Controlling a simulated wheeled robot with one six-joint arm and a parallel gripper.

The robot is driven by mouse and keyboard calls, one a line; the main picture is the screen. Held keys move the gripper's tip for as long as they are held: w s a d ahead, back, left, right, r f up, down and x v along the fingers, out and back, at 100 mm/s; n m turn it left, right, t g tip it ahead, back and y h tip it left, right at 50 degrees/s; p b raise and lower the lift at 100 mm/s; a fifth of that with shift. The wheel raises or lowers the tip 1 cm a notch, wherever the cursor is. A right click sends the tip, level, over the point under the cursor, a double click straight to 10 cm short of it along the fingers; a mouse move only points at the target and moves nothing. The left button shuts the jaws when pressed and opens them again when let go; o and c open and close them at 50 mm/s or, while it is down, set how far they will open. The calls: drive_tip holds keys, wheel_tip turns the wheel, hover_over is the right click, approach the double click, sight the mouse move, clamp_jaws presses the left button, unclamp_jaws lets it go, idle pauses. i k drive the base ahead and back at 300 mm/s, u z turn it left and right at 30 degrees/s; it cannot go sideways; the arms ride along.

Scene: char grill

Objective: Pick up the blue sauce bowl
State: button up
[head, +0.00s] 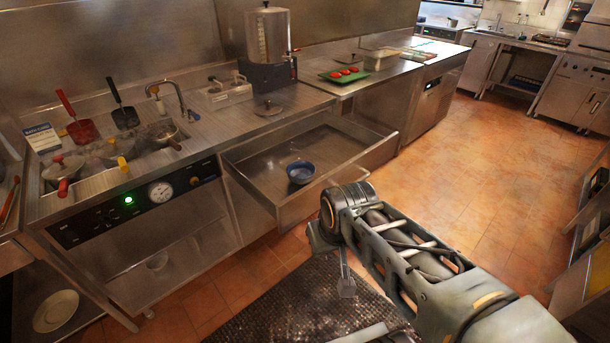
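The blue sauce bowl (301,172) sits upright inside an open metal drawer (262,203), on the drawer floor near its front wall. The bowl looks empty. My arm comes in from the lower right and bends beside the drawer's front right corner. What shows of my gripper (346,286) hangs below that bend, over the dark floor mat. It is lower than the drawer and to the right of the bowl, apart from it. My arm hides much of the gripper, so its fingers and opening are not clear. The bowl is not in my gripper.
The drawer juts out from under the steel counter (285,103). A green tray (344,75) with red items and a large dispenser (268,40) stand on the counter. Pans and a tap (178,98) are at left. The tiled floor (460,170) at right is clear.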

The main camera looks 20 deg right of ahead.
sight(300, 172)
drive_tip(key=u, duration=0.15)
drive_tip(key=i, duration=1.05)
drive_tip(key=u, duration=1.25)
